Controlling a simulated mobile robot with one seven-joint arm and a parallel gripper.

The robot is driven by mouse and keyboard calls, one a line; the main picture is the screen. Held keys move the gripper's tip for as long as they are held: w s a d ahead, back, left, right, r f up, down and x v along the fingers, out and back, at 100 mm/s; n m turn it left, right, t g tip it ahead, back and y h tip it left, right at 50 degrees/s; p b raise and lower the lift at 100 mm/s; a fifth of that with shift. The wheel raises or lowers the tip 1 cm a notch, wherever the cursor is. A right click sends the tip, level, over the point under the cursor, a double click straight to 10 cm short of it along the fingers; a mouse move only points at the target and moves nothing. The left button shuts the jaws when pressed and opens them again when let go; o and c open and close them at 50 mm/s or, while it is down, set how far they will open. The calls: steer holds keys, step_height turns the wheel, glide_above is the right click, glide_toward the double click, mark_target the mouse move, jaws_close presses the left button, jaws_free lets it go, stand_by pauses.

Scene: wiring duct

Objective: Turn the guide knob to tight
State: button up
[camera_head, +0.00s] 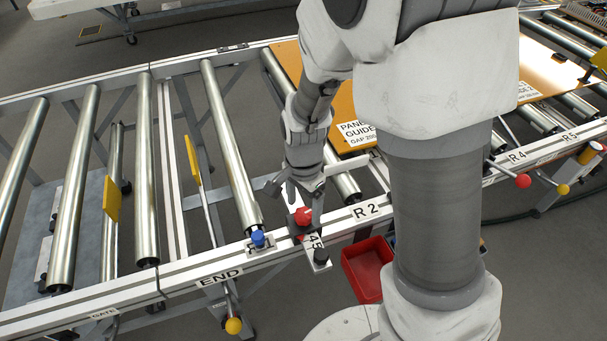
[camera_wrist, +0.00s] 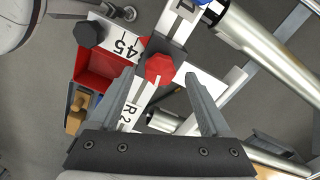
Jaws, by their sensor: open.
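A red faceted knob (camera_head: 303,216) sits on the rail by the R 2 label, next to a white scale plate marked 45 (camera_head: 313,243). In the wrist view the red knob (camera_wrist: 160,69) lies just beyond and between my fingertips. My gripper (camera_head: 296,201) is open above the knob, pointing down; in the wrist view its two fingers (camera_wrist: 159,80) stand apart on either side of the knob's outline. I cannot tell whether either finger touches it. A dark knob (camera_wrist: 88,33) sits at the plate's outer end. No tight mark is readable.
A blue knob (camera_head: 258,238) is on the rail left of the red one. A red bin (camera_head: 366,268) sits below the rail. Rollers (camera_head: 230,145) and an orange panel (camera_head: 286,62) lie behind. My arm hides part of the right side.

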mark_target(303, 214)
step_height(303, 214, up, 16)
steer(key=p, duration=0.3)
steer(key=s+d+r+n+t+p, duration=0.2)
steer(key=s+d+r+n, duration=0.3)
steer(key=s+r, duration=0.1)
steer(key=s+d+r+n+t+p, duration=0.2)
steer(key=s+d+r+n, duration=0.3)
steer(key=r, duration=0.4)
steer(key=shift+s+d+t, duration=0.2)
steer(key=shift+s+t, duration=0.25)
steer(key=shift+t, duration=0.35)
